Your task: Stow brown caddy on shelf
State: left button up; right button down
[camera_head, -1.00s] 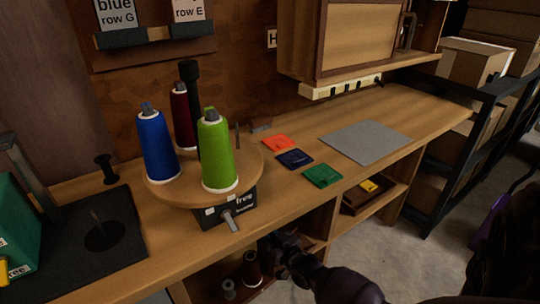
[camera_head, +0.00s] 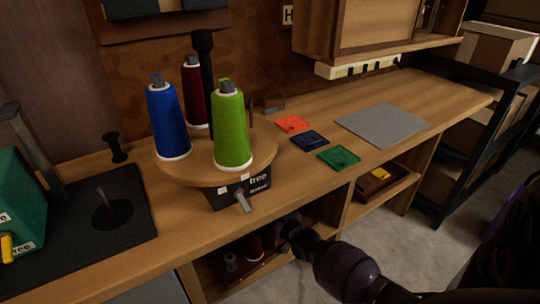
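My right arm comes in from the lower right, and its dark gripper (camera_head: 286,228) is at the open front of the left compartment under the bench. Its fingers are dark and partly hidden, so I cannot tell whether they are shut on something. Just left of it, inside the compartment, stand a dark red spool (camera_head: 254,247) and a small grey spool (camera_head: 231,263). A brown caddy under them cannot be made out clearly in the shadow. A brown open box (camera_head: 372,188) with a yellow item sits in the right compartment (camera_head: 392,196). My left gripper is out of view.
A round wooden turntable (camera_head: 190,172) with blue, dark red and green cones stands on the bench (camera_head: 290,185). Coloured squares and a grey mat (camera_head: 383,126) lie to the right. A green box (camera_head: 18,205) is at the left. Bare floor shows below right.

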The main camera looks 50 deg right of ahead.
dwell(0.4)
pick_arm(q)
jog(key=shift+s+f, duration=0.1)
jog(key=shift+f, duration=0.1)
pick_arm(e)
jog(key=c, duration=1.1)
grip_release()
jog(key=shift+f, duration=0.1)
jog(key=shift+o, duration=0.2)
jog(key=shift+f, duration=0.1)
jog(key=shift+s+a, duration=0.1)
jog(key=shift+s, duration=0.45)
pick_arm(q)
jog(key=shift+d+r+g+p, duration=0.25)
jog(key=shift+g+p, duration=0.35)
jog(key=shift+p, duration=0.7)
pick_arm(e)
jog(key=s+a, duration=0.1)
jog(key=s, duration=0.8)
jog(key=shift+s+a, duration=0.15)
jog(key=shift+s, duration=0.2)
